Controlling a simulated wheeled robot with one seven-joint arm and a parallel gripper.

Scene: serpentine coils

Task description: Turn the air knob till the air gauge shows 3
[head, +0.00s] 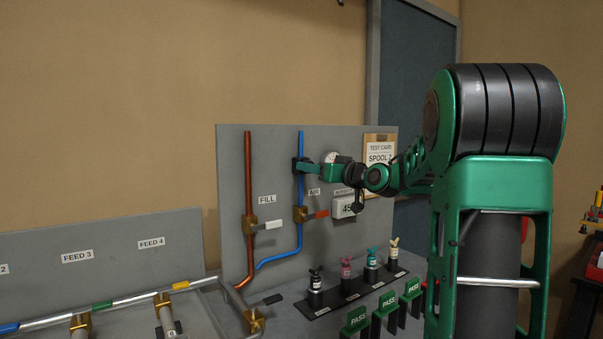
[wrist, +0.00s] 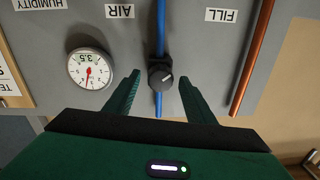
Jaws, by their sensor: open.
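The air knob (wrist: 160,76) is a dark round knob with a pale pointer mark, on the blue pipe below the upside-down AIR label in the wrist view. My gripper (wrist: 159,79) is open, with one finger on each side of the knob and a visible gap to both. In the head view my gripper (head: 306,165) is at the blue pipe and partly hides the gauge (head: 329,157).
A copper FILL pipe (wrist: 258,55) runs beside the knob. Below, in the head view, are a white lever (head: 268,226) and a red lever (head: 316,214). A display (head: 344,208) hangs near my wrist. Several small bottles (head: 347,277) stand on the bench.

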